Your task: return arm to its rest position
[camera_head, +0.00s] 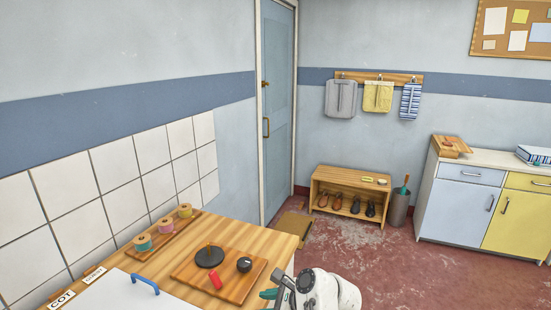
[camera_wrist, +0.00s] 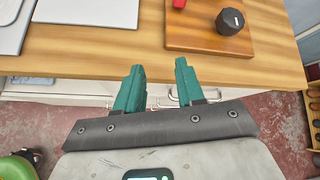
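My gripper (camera_wrist: 160,66) shows in the wrist view with its two teal fingers apart and nothing between them. The fingertips point toward the front edge of the wooden counter (camera_wrist: 110,66), over the white cabinet front. In the head view, my pale arm shows at the bottom centre, with the teal gripper fingers (camera_head: 270,294) beside the counter's right end. The lower part of my arm is cut off by the frame.
A wooden board (camera_head: 218,274) with a black knob (camera_head: 244,264) and a red switch lies on the counter. A white lid with a blue handle (camera_head: 145,284) is beside it. A shoe bench (camera_head: 349,194) and cabinets (camera_head: 460,208) stand farther off. The red floor between is mostly clear.

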